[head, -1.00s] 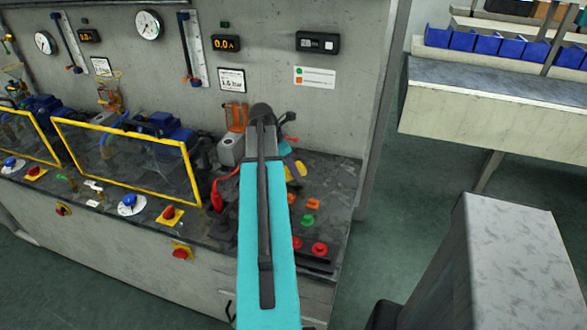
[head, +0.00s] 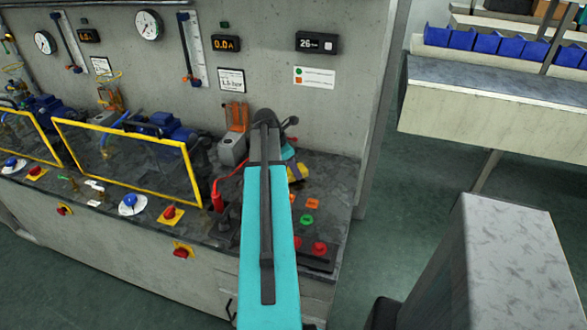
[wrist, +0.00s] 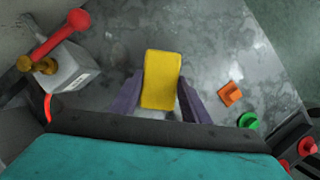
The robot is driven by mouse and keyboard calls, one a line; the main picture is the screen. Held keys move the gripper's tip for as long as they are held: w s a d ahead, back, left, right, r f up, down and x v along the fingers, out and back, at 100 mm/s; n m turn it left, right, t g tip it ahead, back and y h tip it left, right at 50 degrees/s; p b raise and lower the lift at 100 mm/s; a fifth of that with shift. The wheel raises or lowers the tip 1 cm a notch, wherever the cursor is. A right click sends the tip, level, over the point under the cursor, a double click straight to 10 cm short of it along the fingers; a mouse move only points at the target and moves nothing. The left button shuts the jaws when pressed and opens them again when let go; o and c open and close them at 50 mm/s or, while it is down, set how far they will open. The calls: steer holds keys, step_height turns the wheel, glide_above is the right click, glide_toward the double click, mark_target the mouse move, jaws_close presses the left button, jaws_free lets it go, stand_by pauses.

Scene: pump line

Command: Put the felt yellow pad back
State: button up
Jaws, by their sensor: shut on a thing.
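The yellow felt pad (wrist: 162,80) is between the two dark fingers of my gripper (wrist: 162,92) in the wrist view. My gripper is shut on it, over the dark mottled worktop (wrist: 215,45). In the head view a little of the yellow pad (head: 302,170) shows just right of my arm, which hides most of the gripper. I cannot tell whether the pad touches the worktop.
Right of the pad are an orange block (wrist: 230,93), a green button (wrist: 248,120) and a red button (wrist: 307,147). At left stands a grey box (wrist: 75,70) with a red handle (wrist: 62,35). A yellow-framed guard (head: 125,133) is farther left. Worktop beyond the pad is clear.

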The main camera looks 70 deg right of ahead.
steer(key=shift+f, duration=0.55)
steer(key=shift+f, duration=0.1)
steer(key=o, duration=0.9)
steer(key=shift+o, duration=0.2)
steer(key=shift+r, duration=0.2)
steer(key=b+v, duration=0.1)
steer(key=v, duration=1.1)
steer(key=shift+f, duration=0.1)
steer(key=shift+s, duration=0.15)
